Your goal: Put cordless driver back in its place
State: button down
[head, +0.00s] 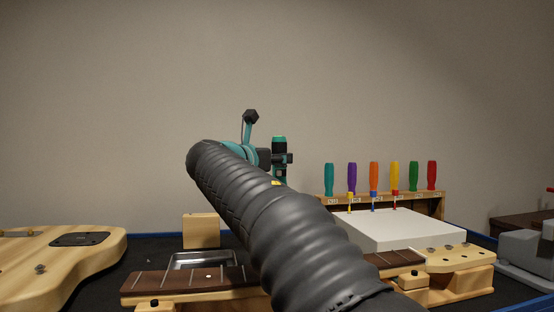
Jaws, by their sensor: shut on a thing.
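The cordless driver (279,144), teal and black with a bright green band near its top, stands upright in my grip near the middle of the head view. My gripper (287,158) is dark, partly hidden by my own forearm, and shut around the driver's body. The driver is seen against the wall, above the height of the bench items. Its lower end is hidden behind my arm. I cannot make out a holder for it in this view.
A rack (435,204) with several coloured screwdrivers stands at right, behind a white block (400,232). A guitar neck (160,283) lies across the front, near a metal tray (203,261) and wooden block (201,230). A guitar body (60,270) is left, a grey device (525,250) right.

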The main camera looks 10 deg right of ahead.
aim_at(275, 171)
jog(key=shift+f+b, duration=0.7)
jog(key=shift+f, duration=0.75)
jog(key=c, duration=0.6)
grip_release()
jog(key=shift+c, duration=0.2)
jog(key=shift+a, duration=0.1)
jog(key=v, duration=1.2)
